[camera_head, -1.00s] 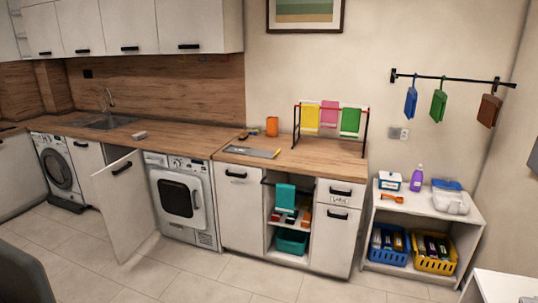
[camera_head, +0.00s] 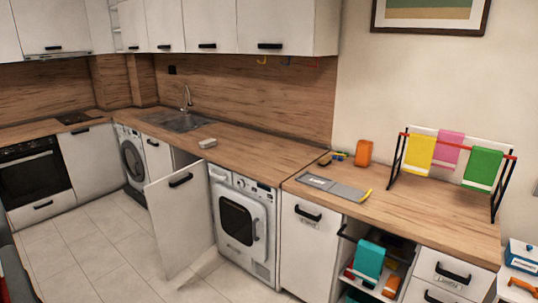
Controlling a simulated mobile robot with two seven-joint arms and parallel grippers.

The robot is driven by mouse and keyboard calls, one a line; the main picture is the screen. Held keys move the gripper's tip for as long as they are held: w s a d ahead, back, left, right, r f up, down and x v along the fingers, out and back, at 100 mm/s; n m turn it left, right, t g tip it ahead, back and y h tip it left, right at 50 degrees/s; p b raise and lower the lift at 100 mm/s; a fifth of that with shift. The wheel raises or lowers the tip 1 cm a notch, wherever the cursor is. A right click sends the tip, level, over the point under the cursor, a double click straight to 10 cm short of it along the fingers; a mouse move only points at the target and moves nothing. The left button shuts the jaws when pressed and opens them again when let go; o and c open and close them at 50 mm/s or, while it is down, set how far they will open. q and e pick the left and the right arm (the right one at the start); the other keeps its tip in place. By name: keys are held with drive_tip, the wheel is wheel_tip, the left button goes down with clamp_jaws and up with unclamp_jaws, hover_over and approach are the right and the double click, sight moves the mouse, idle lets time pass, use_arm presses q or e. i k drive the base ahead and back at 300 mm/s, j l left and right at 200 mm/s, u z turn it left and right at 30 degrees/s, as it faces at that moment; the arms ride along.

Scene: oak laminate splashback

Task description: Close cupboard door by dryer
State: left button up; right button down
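The cupboard door (camera_head: 182,217) is a white panel with a black handle (camera_head: 180,180) near its top. It stands open, swung out into the room just left of the dryer (camera_head: 243,225). The dryer is white with a dark square window, under the wooden worktop. Part of the dark cupboard opening (camera_head: 184,158) shows behind the door's top edge; the rest of the inside is hidden by the door. Neither of my grippers is in view.
A washing machine (camera_head: 130,158) and an oven (camera_head: 32,174) stand further left. The tiled floor (camera_head: 100,245) in front of the door is clear. An open unit with a teal cloth (camera_head: 369,262) is right of the dryer. A drying rack (camera_head: 450,165) stands on the worktop.

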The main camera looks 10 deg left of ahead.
sight(179, 206)
drive_tip(key=i+j+u, duration=0.15)
drive_tip(key=i+u, duration=0.35)
drive_tip(key=i+l+u, duration=0.1)
drive_tip(key=i+u, duration=0.35)
drive_tip(key=i, duration=0.3)
drive_tip(key=i+u, duration=0.3)
drive_tip(key=u, duration=0.15)
drive_tip(key=i+l+u, duration=0.1)
drive_tip(key=i+u, duration=0.2)
drive_tip(key=u, duration=0.2)
drive_tip(key=i+l+u, duration=0.25)
drive_tip(key=u, duration=0.2)
drive_tip(key=i+l+u, duration=0.1)
drive_tip(key=i+l, duration=0.55)
drive_tip(key=l, duration=0.1)
